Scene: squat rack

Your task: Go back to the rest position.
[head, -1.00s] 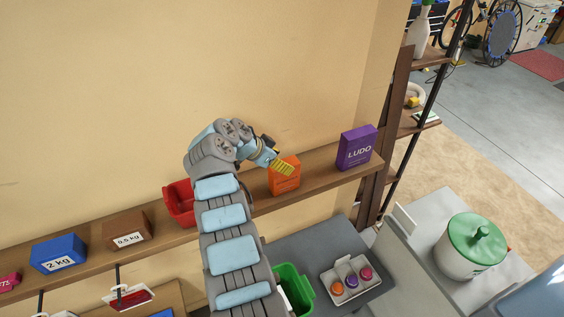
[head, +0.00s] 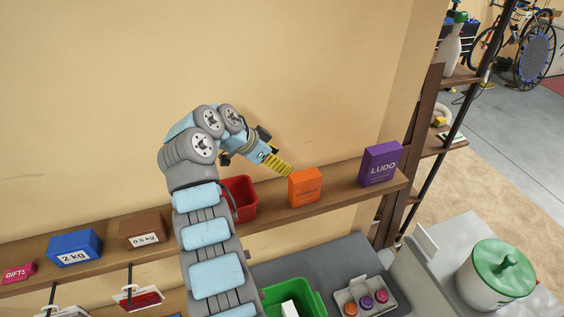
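My gripper (head: 279,164) shows in the head view at the end of my arm, above the wooden shelf (head: 341,193). Its yellow ridged finger part points down and right toward an orange box (head: 305,188). A narrow gap of wall shows between the finger and the box. I see no object held, but the gripper is seen from the side, so I cannot tell whether its fingers are apart. A red bin (head: 242,199) stands on the shelf, partly hidden behind my arm.
On the shelf are a purple LUDO box (head: 381,164) to the right, and a brown 0.5 kg box (head: 142,229) and blue 2 kg box (head: 75,247) to the left. Below are a green bin (head: 314,296) and a tray of small round items (head: 388,294). The wall above is clear.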

